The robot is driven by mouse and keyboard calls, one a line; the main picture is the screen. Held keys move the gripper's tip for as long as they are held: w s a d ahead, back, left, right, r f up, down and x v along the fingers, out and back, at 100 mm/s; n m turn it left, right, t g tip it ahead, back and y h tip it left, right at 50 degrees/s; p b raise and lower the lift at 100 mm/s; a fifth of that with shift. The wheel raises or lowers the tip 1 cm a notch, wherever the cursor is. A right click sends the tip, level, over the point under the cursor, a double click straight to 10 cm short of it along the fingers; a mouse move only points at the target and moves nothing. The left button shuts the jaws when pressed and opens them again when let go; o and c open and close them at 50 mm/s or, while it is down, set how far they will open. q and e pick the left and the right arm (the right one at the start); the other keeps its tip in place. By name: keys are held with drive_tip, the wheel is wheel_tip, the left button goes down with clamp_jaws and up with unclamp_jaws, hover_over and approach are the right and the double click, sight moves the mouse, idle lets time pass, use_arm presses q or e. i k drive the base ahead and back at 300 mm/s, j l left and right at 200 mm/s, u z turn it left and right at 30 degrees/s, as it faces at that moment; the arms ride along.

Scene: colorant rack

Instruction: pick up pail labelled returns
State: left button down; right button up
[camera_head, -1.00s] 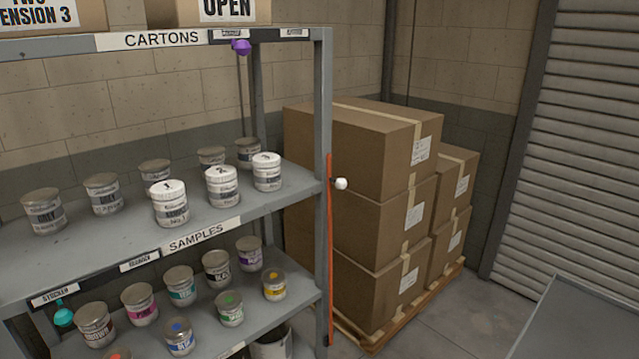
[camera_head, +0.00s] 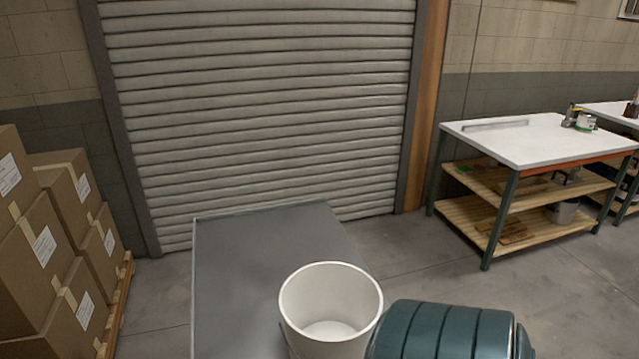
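An open white pail (camera_head: 328,294) stands upright at the bottom middle, at the right front side of a grey flat-topped table or cart (camera_head: 260,240). I look down into it and it appears empty. No label shows on the part of the pail in view, so I cannot tell whether it reads returns. Its lower part is cut off by the picture's bottom edge. Neither of my grippers is in view.
A dark green ribbed object (camera_head: 445,332) sits close to the pail's right. Stacked cartons (camera_head: 62,250) stand on a pallet at left. A roller shutter (camera_head: 260,110) is behind. A white-topped workbench (camera_head: 530,140) stands at right, with clear floor before it.

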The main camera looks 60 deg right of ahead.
sight(329, 310)
drive_tip(key=z, duration=2)
drive_tip(key=k+l, duration=0.1)
drive_tip(key=l, duration=1.35)
